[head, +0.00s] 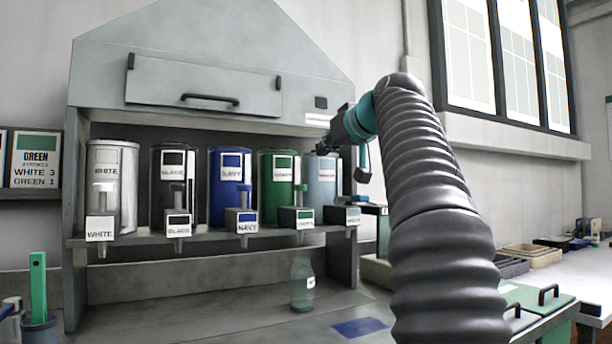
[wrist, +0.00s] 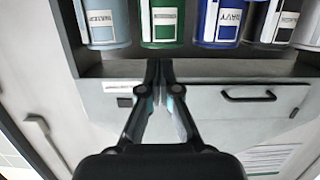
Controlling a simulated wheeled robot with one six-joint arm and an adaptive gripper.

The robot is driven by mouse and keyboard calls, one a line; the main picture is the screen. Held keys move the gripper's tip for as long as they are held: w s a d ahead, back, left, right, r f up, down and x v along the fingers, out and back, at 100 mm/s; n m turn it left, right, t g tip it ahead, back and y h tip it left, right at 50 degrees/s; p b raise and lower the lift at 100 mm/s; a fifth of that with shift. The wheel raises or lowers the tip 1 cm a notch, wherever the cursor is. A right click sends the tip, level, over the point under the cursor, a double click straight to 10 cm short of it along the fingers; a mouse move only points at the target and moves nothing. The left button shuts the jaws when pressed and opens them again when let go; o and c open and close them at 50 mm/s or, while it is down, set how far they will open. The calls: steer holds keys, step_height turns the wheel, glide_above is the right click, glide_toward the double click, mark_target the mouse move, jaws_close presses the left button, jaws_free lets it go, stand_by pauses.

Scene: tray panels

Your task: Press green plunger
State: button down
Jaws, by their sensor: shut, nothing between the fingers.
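The green canister (head: 268,215) stands fourth from the left on the dispenser shelf. In front of it is the green plunger (head: 299,196), a grey upright piece above a green-labelled block. My gripper (head: 326,146) is up and to the right of that plunger, near the top of the pale blue canister, and touches no plunger that I can see. In the wrist view, which looks upside down, my gripper (wrist: 159,66) has its fingers together and empty, with the green canister (wrist: 161,32) beyond the tips. The plunger does not show there. A clear bottle (head: 302,292) stands below the green outlet.
White (head: 130,205), black (head: 158,205), navy (head: 219,207) and pale blue (head: 322,172) canisters share the shelf (head: 130,239) with their own plungers. The cabinet hood (head: 205,65) overhangs them. A blue pad (head: 359,327) lies right of the bottle.

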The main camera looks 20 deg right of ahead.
steer(key=shift+s+a+r, duration=0.2)
steer(key=shift+s+a, duration=0.05)
steer(key=shift+s, duration=0.1)
steer(key=shift+w, duration=0.1)
steer(key=p, duration=0.2)
glide_above(300, 196)
steer(key=v, duration=0.2)
step_height(300, 196, down, 3)
steer(key=shift+f+b, duration=0.35)
steer(key=shift+f, duration=1.5)
